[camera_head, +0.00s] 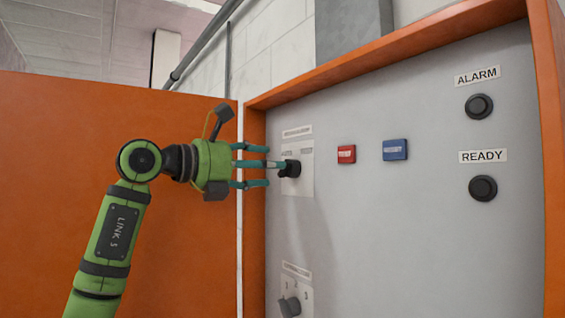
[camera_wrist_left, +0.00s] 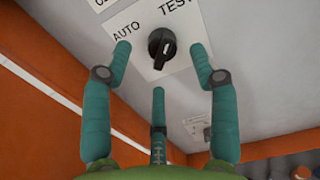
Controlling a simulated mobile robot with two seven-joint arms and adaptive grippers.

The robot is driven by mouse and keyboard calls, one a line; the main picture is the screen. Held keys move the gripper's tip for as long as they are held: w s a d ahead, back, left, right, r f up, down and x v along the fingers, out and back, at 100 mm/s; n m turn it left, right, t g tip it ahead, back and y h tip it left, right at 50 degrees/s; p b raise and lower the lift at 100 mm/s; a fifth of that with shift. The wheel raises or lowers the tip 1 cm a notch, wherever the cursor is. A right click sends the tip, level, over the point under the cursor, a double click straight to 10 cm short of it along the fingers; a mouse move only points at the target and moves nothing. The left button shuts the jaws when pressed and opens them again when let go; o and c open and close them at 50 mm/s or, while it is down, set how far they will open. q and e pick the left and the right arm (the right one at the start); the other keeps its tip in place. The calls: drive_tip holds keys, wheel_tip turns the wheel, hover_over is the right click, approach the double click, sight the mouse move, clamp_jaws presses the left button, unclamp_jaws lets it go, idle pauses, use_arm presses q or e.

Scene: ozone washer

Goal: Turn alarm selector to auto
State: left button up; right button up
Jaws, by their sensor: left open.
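The selector is a black rotary knob (camera_head: 290,168) on a white plate (camera_head: 301,184) at the left of the grey panel. In the left wrist view the knob (camera_wrist_left: 162,43) sits between the words AUTO (camera_wrist_left: 126,31) and TEST (camera_wrist_left: 176,5). Its pointer direction is hard to tell. My left gripper (camera_head: 272,166) comes from the left, its teal fingers reaching toward the knob. In the left wrist view the gripper (camera_wrist_left: 160,62) is open, with fingers spread on both sides of the knob and a third below. No finger clearly closes on it. My right gripper is not in view.
A red button (camera_head: 346,154) and a blue button (camera_head: 395,150) are right of the knob. Black ALARM (camera_head: 479,106) and READY (camera_head: 483,188) fittings are farther right. A second rotary knob (camera_head: 290,306) is below. An orange frame (camera_head: 400,42) borders the panel and sticks out.

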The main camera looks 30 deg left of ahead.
sight(289, 169)
use_arm(q)
drive_tip(key=p+x, duration=0.1)
drive_tip(key=x, duration=0.3)
drive_tip(key=shift+w+d, duration=0.1)
drive_tip(key=shift+w, duration=0.1)
drive_tip(key=shift+s, duration=0.1)
drive_tip(key=c, duration=1.1)
drive_tip(key=shift+o, duration=0.2)
